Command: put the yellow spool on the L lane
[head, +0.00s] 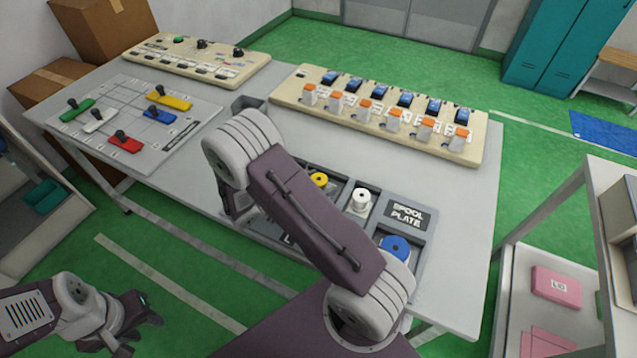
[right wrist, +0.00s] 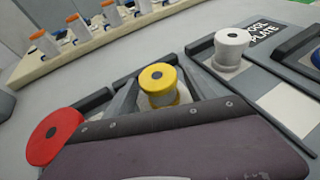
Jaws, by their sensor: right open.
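The yellow spool (head: 319,180) stands in the grey spool plate (head: 430,237), partly behind my right arm in the head view. In the right wrist view the yellow spool (right wrist: 158,78) is upright in the middle, with grey finger-like parts of my open right gripper (right wrist: 160,100) seemingly on either side of it. I cannot tell whether they touch it. In the head view my right gripper is hidden behind the arm. An "L" mark (head: 287,240) shows at the plate's front edge; most of that lane is hidden. My left gripper (head: 138,328) hangs at lower left, away from the table; its jaws are unclear.
A white spool (head: 360,200) and a blue spool (head: 396,246) stand in the plate. A red spool (right wrist: 52,135) shows in the right wrist view. Behind is a panel of orange-topped switches (head: 390,115). A lever board (head: 135,125) is at the left.

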